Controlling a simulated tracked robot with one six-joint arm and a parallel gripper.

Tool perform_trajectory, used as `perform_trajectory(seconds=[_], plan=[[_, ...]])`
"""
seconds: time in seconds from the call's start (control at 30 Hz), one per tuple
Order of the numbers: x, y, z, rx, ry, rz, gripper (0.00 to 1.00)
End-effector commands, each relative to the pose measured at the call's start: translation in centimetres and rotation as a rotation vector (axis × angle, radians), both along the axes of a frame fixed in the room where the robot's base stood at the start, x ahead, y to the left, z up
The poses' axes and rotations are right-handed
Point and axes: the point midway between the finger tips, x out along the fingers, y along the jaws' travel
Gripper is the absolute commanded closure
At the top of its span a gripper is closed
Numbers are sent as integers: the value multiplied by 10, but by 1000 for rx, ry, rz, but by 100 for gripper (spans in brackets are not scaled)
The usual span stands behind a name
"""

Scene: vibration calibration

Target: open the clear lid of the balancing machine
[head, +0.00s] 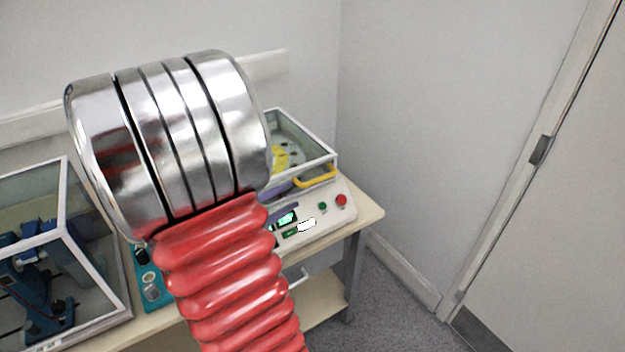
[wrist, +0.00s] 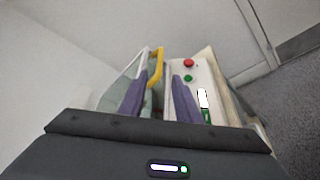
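The balancing machine (head: 336,208) sits on a bench, with a green display and red and green buttons on its sloped front. Its clear lid (head: 312,142) has a white frame and looks shut; a yellow part with dark holes shows beneath it. A yellow handle (head: 316,178) sticks out from the lid's front edge. My gripper (head: 293,195) has purple fingers, partly hidden by my arm in the head view. In the wrist view my gripper (wrist: 160,77) is open, and the yellow handle (wrist: 156,68) shows in the gap between its fingers, nearer the left one. I cannot tell whether they touch.
A glass-sided case (head: 75,260) with blue equipment stands at the left of the wooden bench (head: 368,216). A teal device (head: 150,285) sits between them. A wall rises close behind; a door (head: 560,200) and grey carpet lie to the right.

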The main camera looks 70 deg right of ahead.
Motion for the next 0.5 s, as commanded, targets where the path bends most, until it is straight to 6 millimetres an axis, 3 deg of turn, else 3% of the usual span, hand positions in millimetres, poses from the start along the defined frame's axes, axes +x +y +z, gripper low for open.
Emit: perform_trajectory(seconds=[0.5], plan=[[-6, -12, -3, 1, 0, -4, 70]])
